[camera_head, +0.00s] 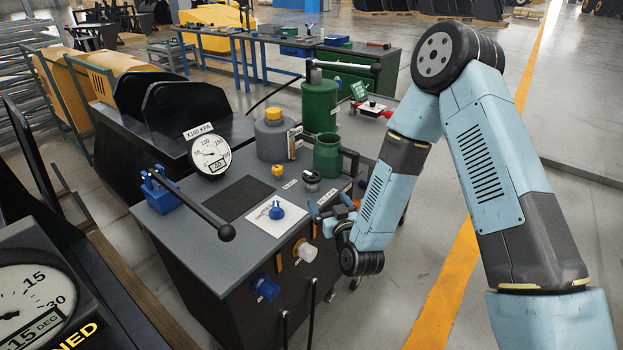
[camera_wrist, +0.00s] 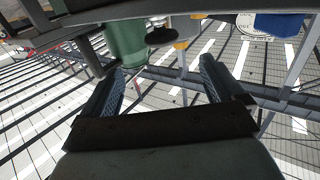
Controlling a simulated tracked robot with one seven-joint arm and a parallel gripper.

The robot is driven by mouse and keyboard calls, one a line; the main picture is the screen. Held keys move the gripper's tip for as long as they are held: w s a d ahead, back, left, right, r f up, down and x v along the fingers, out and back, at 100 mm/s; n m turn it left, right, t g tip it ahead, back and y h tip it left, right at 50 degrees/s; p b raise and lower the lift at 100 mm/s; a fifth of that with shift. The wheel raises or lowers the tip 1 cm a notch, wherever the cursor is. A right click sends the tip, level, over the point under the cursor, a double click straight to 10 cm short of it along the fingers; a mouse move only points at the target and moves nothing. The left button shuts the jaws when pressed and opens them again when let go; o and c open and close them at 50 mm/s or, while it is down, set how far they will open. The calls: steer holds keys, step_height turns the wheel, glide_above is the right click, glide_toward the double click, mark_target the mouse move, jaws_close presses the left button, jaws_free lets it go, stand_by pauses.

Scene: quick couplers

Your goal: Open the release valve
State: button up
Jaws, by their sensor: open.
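The grey bench top holds several possible valve parts, and their labels are too small to read, so I cannot tell which is the release valve. A dark round knob with a light base (camera_head: 311,178) stands near the right edge. A blue knob (camera_head: 277,211) sits on a white plate (camera_head: 262,222), and a small yellow knob (camera_head: 277,170) is behind it. My gripper (camera_head: 331,208) is at the bench's right edge, close to the dark knob and apart from it. In the wrist view my gripper (camera_wrist: 162,85) is open with nothing between its fingers. A dark round part (camera_wrist: 160,36) shows beyond the fingertips.
A green mug-like vessel (camera_head: 327,155), grey canister (camera_head: 271,138) and green cylinder (camera_head: 319,104) stand behind. A black lever (camera_head: 192,205) crosses the left side. White (camera_head: 306,251) and blue (camera_head: 265,287) couplers project from the front. Floor to the right is open.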

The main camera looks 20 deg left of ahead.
mark_target(315, 174)
steer(key=x, duration=1.3)
steer(key=shift+w+a, duration=0.2)
steer(key=shift+w, duration=0.05)
steer(key=c, duration=1)
steer(key=shift+o, duration=0.2)
steer(key=shift+n+y, duration=0.3)
steer(key=shift+y, duration=0.1)
steer(key=n+g+y, duration=0.4)
steer(key=g, duration=0.1)
steer(key=shift+w+d+f, duration=0.1)
steer(key=shift+w+d, duration=0.1)
steer(key=shift+d, duration=0.05)
steer(key=n+g+y, duration=0.1)
steer(key=n+g, duration=0.1)
steer(key=g, duration=0.1)
steer(key=n+g+y, duration=0.2)
steer(key=n+g, duration=0.1)
steer(key=g, duration=0.1)
steer(key=shift+w, duration=0.15)
steer(key=shift+n+g, duration=1.2)
steer(key=shift+g, duration=0.8)
steer(key=shift+w+g, duration=0.1)
steer(key=shift+g, duration=0.2)
